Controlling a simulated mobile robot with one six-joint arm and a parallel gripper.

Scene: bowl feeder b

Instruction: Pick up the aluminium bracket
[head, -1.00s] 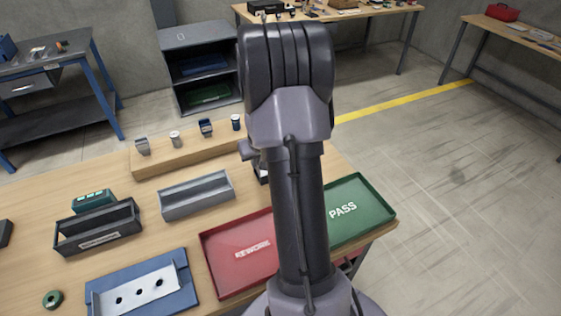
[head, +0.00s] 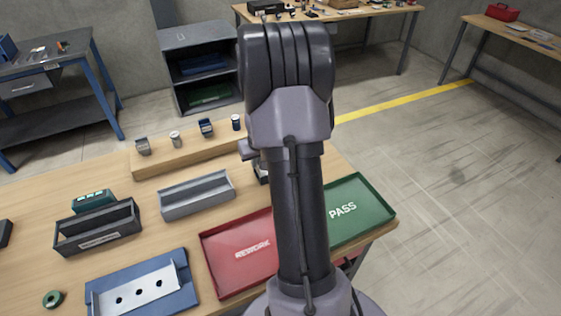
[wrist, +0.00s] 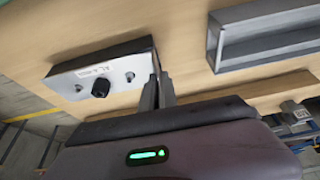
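The aluminium bracket (head: 139,292) is a pale, silvery plate with several dark holes and raised edges. It lies on a blue fixture plate (head: 186,298) at the lower left of the head view, at the near side of the table. The bracket is not in the wrist view. My gripper (wrist: 159,88) shows in the wrist view as two grey fingers close together, beside a silver box with a black knob. Nothing is visible between them, but I cannot tell how far apart they are. In the head view my arm hides the gripper.
The silver box (wrist: 90,69) stands on the table near a grey bin (head: 197,195). A dark bin (head: 98,232), a green ring (head: 52,299), a red REWORK tray (head: 236,264) and a green PASS tray (head: 366,207) are around. A wooden riser (head: 190,153) holds small parts.

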